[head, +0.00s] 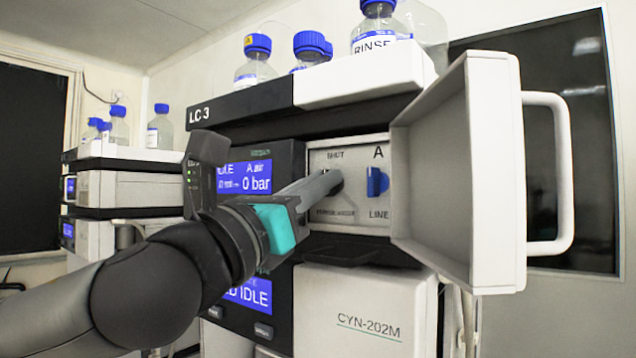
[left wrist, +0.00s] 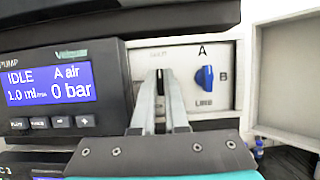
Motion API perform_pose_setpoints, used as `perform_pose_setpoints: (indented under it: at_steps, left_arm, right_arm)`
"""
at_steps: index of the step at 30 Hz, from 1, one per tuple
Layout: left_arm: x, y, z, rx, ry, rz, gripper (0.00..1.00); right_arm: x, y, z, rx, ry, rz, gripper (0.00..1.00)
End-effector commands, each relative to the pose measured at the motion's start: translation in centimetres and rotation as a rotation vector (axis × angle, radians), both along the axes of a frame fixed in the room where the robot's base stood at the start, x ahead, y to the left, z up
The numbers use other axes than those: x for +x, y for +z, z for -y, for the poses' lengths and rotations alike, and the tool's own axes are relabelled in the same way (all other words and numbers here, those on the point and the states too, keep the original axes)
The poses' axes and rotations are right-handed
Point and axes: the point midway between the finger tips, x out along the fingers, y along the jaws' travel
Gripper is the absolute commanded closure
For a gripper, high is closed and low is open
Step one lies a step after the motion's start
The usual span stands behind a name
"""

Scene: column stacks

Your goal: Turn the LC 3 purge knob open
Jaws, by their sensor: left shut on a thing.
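The LC 3 stack carries the label "LC 3" (head: 199,115). Its white valve panel (head: 356,163) shows the words SHUT and LINE and the letter A. The purge knob (left wrist: 160,76) is a dark knob below the SHUT mark, mostly hidden by my fingers. My left gripper (head: 332,181) reaches in from the left and is shut on the knob; the left wrist view also shows its two fingers (left wrist: 161,100) around it. A blue knob (head: 377,182) sits to the right on the same panel, apart from my gripper. My right gripper is not in view.
The panel's door (head: 455,170) stands open to the right, with a white handle (head: 563,175). The pump screen (left wrist: 48,84) reads IDLE, A air, 0 bar. Blue-capped bottles (head: 256,62) stand on top. Another stack (head: 150,190) stands at left.

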Motion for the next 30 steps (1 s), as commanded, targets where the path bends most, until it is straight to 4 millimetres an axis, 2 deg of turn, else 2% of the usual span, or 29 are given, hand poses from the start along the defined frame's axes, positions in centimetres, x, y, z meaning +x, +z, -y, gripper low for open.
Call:
perform_pose_setpoints:
  at_steps: [14, 30]
  left_arm:
    - [-0.01, -0.02, 0.07, -0.092, -0.001, -0.068, 1.00]
    - [-0.07, 0.08, 0.19, -0.482, -0.003, -0.353, 1.00]
  right_arm:
    - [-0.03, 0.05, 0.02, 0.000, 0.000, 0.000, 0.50]
    - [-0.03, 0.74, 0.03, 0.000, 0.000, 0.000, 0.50]
